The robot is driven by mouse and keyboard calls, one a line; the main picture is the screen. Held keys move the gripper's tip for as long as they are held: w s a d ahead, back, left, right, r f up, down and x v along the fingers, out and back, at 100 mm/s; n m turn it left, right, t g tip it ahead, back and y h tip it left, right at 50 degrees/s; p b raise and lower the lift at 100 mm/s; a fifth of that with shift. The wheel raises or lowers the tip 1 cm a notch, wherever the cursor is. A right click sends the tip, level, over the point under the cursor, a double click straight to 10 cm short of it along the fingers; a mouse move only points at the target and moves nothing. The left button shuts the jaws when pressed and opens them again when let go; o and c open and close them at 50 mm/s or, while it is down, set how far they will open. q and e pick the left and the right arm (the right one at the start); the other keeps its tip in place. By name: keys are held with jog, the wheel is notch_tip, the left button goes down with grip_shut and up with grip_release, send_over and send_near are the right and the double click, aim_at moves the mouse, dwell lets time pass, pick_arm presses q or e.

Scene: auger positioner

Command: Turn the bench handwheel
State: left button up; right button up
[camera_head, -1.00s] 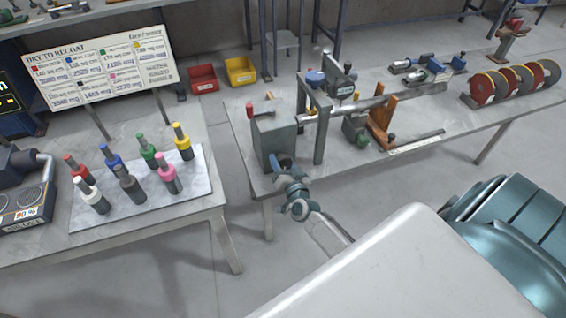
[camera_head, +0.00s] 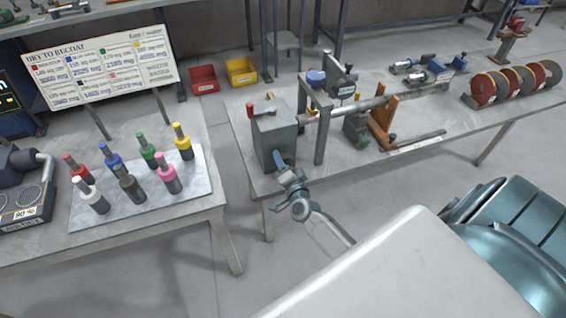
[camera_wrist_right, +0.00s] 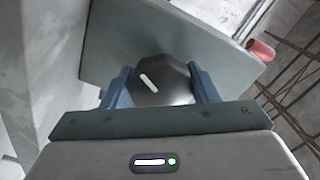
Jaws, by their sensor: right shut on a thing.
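The handwheel (camera_wrist_right: 165,88) is a dark, faceted round knob with a white mark, on the front of a grey-green box (camera_head: 274,138) at the near left end of the bench. My right gripper (camera_head: 282,163) is at the lower front of this box and hides the handwheel in the head view. In the right wrist view, the two blue fingers of my right gripper (camera_wrist_right: 161,84) stand on either side of the handwheel and are shut on it. The white mark slants down to the right. My left gripper is in neither view.
A red-knobbed lever (camera_head: 250,110) sits on top of the box. A long shaft (camera_head: 350,106) runs right from an upright post to an orange support (camera_head: 382,125). Several coloured bottles (camera_head: 128,183) stand on the left table. Open floor lies between the tables.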

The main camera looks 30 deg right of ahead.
jog(key=o, duration=1)
jog(key=b+v, duration=0.1)
jog(key=v, duration=1)
jog(key=shift+w+d+f, duration=0.1)
jog(key=shift+d, duration=0.05)
jog(key=s+a+f+n+g+y+b, duration=0.1)
jog(key=s+f+n+g, duration=0.3)
jog(key=f, duration=0.7)
jog(key=s+a+f+n+g+y, duration=0.1)
jog(key=s+f+n+y, duration=0.1)
jog(key=s+f, duration=0.65)
jog(key=s+f+n+g+y+b, duration=0.1)
jog(key=s+f+n+g, duration=0.15)
jog(key=f, duration=1.05)
jog(key=s+f+n+g, duration=0.2)
jog(key=s+f, duration=0.3)
jog(key=s, duration=0.3)
jog(key=s+f+n+g, duration=0.2)
jog(key=s+f, duration=0.3)
jog(key=s, duration=0.4)
jog(key=s+f+n+g+b, duration=0.1)
jog(key=s+f+g, duration=0.3)
jog(key=s, duration=0.5)
jog(key=shift+a+f+n+g, duration=0.2)
jog(key=shift+f+n+g, duration=0.15)
jog(key=shift+f+n, duration=0.45)
